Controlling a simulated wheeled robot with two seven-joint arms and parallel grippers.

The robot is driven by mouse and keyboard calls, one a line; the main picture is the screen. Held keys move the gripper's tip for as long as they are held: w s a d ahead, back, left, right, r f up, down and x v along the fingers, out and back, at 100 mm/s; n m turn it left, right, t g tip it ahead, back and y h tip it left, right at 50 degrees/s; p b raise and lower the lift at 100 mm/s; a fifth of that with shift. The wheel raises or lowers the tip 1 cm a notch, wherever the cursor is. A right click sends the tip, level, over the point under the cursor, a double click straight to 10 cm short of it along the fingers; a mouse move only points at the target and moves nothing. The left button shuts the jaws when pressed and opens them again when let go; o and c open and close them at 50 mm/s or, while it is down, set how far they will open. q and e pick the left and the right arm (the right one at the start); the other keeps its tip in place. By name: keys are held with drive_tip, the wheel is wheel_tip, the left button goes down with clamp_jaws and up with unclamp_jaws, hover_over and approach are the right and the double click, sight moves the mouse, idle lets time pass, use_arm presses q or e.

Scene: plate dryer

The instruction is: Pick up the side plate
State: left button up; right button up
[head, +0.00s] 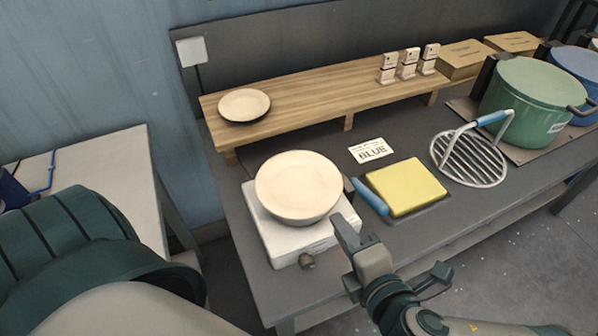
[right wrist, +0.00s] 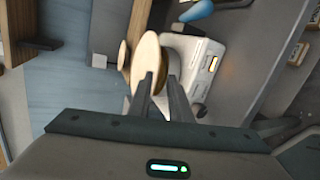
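A small cream plate (head: 244,104) lies on the left end of the wooden shelf. A larger round cream plate (head: 298,184) sits on a white boxy appliance (head: 268,228) in front of it. The frames do not label which is the side plate. In the right wrist view the larger plate (right wrist: 151,58) shows nearly edge-on just beyond the fingers. My right gripper (head: 348,232) is just right of the larger plate's near rim, its fingers (right wrist: 163,92) parted and apparently empty. I cannot tell whether it touches the rim. My left gripper is out of view.
A yellow block (head: 405,187) with a blue-handled tool (head: 370,196) lies right of the appliance. A wire rack (head: 468,158) and a green pot (head: 527,100) stand farther right. A pale table (head: 110,180) is at left, across a gap.

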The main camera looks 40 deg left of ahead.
sight(329, 210)
drive_tip(key=shift+x, duration=1.4)
drive_tip(key=shift+r, duration=0.1)
drive_tip(key=shift+w+a+p, duration=0.3)
drive_tip(key=shift+a+p, duration=0.15)
drive_tip(key=shift+p, duration=0.1)
drive_tip(key=p+x, duration=0.1)
drive_tip(key=x, duration=0.2)
drive_tip(key=shift+w+a+f, duration=0.3)
drive_tip(key=shift+a+f, duration=0.05)
drive_tip(key=shift+a, duration=0.05)
clamp_jaws()
